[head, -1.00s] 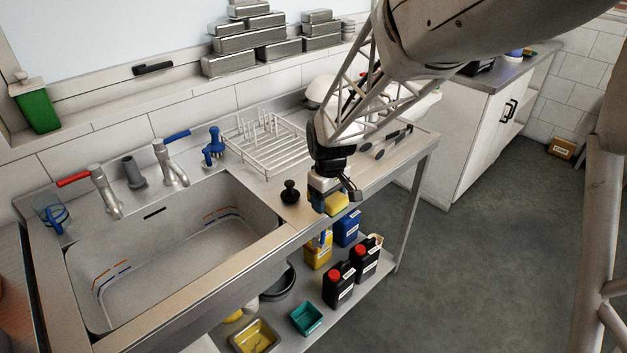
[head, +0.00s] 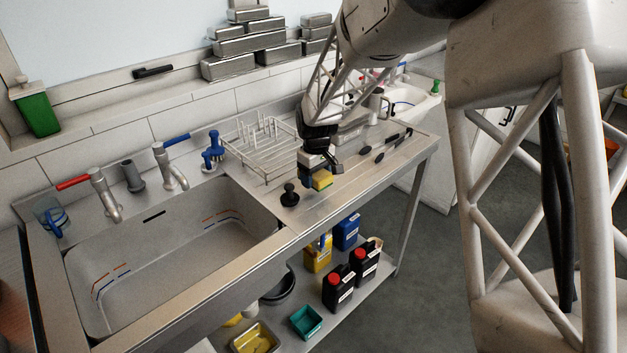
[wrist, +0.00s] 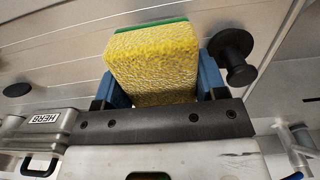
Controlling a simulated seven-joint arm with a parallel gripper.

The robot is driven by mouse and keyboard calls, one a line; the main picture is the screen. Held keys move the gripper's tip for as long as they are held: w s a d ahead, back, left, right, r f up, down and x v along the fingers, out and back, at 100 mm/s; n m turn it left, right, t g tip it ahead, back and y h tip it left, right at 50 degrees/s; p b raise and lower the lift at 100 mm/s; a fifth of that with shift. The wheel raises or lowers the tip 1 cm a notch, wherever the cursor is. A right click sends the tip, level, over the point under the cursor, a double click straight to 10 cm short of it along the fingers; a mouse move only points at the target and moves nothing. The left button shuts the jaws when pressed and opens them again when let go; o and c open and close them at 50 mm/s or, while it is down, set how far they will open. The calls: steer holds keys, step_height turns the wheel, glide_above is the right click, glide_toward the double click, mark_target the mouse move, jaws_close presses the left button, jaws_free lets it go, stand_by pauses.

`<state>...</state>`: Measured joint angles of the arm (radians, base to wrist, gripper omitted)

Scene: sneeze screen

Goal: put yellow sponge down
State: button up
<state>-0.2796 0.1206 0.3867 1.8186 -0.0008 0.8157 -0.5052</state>
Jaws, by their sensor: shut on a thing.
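The yellow sponge (wrist: 152,66) with a green side is between the blue fingers of my gripper (wrist: 156,84) in the wrist view. My gripper (head: 313,180) is shut on it. In the head view the sponge (head: 322,181) shows at the gripper's lower end, over the steel counter (head: 350,182) to the right of the sink. I cannot tell whether the sponge touches the counter.
A black knobbed plunger-like thing (head: 289,195) stands close left of my gripper; it also shows in the wrist view (wrist: 232,55). A wire dish rack (head: 262,148) is behind. Dark utensils (head: 386,146) lie to the right. The sink (head: 180,250) is at left.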

steer(key=shift+w+a+f, duration=0.1)
steer(key=shift+w+a, duration=0.1)
steer(key=shift+w, duration=0.55)
steer(key=shift+w+a+f, duration=0.1)
steer(key=shift+w+a, duration=0.1)
steer(key=shift+w, duration=0.5)
steer(key=shift+f, duration=0.1)
steer(key=shift+f, duration=1.65)
steer(key=shift+f, duration=0.1)
steer(key=o, duration=1)
step_height(320, 180, up, 12)
steer(key=shift+r, duration=0.15)
